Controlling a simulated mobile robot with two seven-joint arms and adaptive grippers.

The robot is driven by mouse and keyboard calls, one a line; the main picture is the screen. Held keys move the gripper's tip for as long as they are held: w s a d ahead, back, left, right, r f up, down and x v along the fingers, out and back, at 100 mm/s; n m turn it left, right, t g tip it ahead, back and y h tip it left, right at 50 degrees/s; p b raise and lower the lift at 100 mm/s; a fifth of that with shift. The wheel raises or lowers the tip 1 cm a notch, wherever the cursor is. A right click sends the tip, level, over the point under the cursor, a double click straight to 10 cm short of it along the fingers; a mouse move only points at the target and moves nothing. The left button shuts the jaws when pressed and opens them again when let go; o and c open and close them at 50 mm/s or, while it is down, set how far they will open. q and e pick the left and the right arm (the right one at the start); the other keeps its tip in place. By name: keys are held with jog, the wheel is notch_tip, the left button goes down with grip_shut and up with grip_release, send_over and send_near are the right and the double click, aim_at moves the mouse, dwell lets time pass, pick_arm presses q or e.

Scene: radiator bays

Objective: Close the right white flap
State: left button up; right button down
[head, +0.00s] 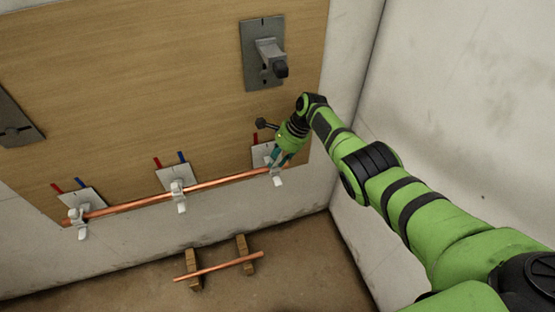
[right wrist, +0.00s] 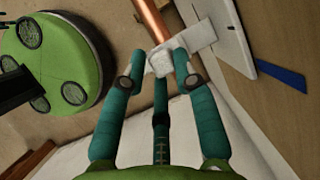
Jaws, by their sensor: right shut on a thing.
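The right white flap (head: 278,180) is at the right end of a copper pipe (head: 215,183), on the right white bracket. Its lower part shows just below the pipe; the rest is hidden by my right gripper (head: 278,162). In the right wrist view the white flap (right wrist: 160,60) sits between the teal fingertips of my right gripper (right wrist: 160,72), which is shut on it. The copper pipe (right wrist: 151,20) runs just beyond the fingers there. How far the flap is turned I cannot tell. My left gripper is not in view.
Two more white clips, left (head: 77,222) and middle (head: 179,195), hold the pipe along the wooden panel's (head: 140,80) lower edge. A grey bracket (head: 268,55) juts out above. A second pipe (head: 220,267) lies on wooden blocks below. A wall (head: 460,90) stands close right.

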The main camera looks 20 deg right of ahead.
jog(key=shift+w, duration=0.1)
jog(key=c, duration=1.1)
grip_release()
jog(key=v, duration=1.2)
